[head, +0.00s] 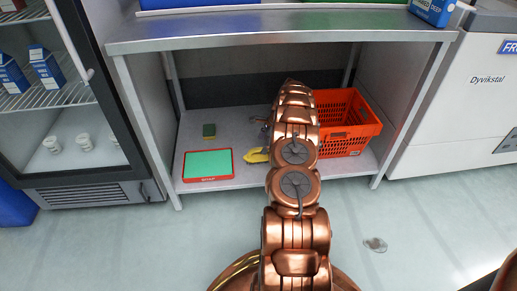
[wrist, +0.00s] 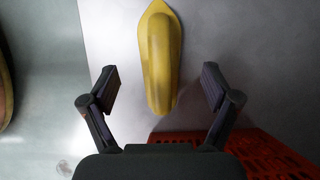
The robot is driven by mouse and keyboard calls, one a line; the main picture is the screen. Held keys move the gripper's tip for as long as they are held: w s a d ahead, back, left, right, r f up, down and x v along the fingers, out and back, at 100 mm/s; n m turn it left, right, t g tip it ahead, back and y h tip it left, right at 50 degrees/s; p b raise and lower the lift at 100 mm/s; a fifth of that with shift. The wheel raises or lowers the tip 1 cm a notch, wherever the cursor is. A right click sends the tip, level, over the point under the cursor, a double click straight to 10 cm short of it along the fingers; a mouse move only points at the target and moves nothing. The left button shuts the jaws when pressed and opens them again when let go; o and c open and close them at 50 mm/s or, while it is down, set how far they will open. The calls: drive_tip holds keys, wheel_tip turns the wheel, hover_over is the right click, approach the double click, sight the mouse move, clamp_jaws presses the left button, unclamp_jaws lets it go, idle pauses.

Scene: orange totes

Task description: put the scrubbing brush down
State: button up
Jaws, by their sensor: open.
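The yellow scrubbing brush (head: 256,155) lies on the low metal shelf (head: 235,178), just left of my arm in the head view. In the wrist view the long yellow brush (wrist: 162,62) lies on the grey surface, pointed at its far end, with a raised ridge along it. My gripper (wrist: 159,73) is open, with one finger on each side of the brush and a gap to both. I cannot tell how high the fingers are above it. In the head view my gripper is mostly hidden by my arm.
An orange tote (head: 345,125) stands right of my arm; its edge shows in the wrist view (wrist: 245,150). A red-rimmed green tray (head: 207,164) and a small dark green block (head: 208,131) are on the left. The upper shelf (head: 280,32) overhangs. Shelf around the block is bare.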

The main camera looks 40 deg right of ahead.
drive_tip(key=p+v, duration=0.1)
drive_tip(key=v, duration=0.4)
drive_tip(key=shift+s+d+r+p, duration=0.15)
drive_tip(key=shift+r+p, duration=0.2)
